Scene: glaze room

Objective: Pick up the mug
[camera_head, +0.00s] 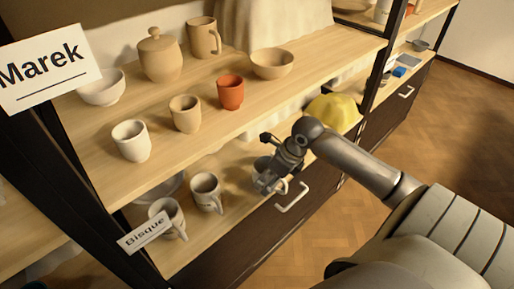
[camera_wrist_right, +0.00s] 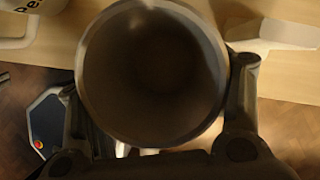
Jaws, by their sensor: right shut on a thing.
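The mug (camera_wrist_right: 152,75) fills the middle of the right wrist view, seen from above into its dark, empty-looking inside, with a pale rim. My right gripper (camera_wrist_right: 156,105) is shut on it, one finger on each side of its wall. In the head view the right gripper (camera_head: 270,178) is at the front of the lower shelf, and the mug (camera_head: 262,164) is partly hidden behind its fingers. I cannot tell whether the mug still touches the shelf. My left gripper is not in view.
Two pale mugs with lettering (camera_head: 207,193) (camera_head: 168,215) stand left on the lower shelf. The upper shelf (camera_head: 205,125) above holds several cups, a lidded jar (camera_head: 159,58) and bowls. A yellow object (camera_head: 334,112) is behind my arm. A drawer handle (camera_head: 292,197) is below.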

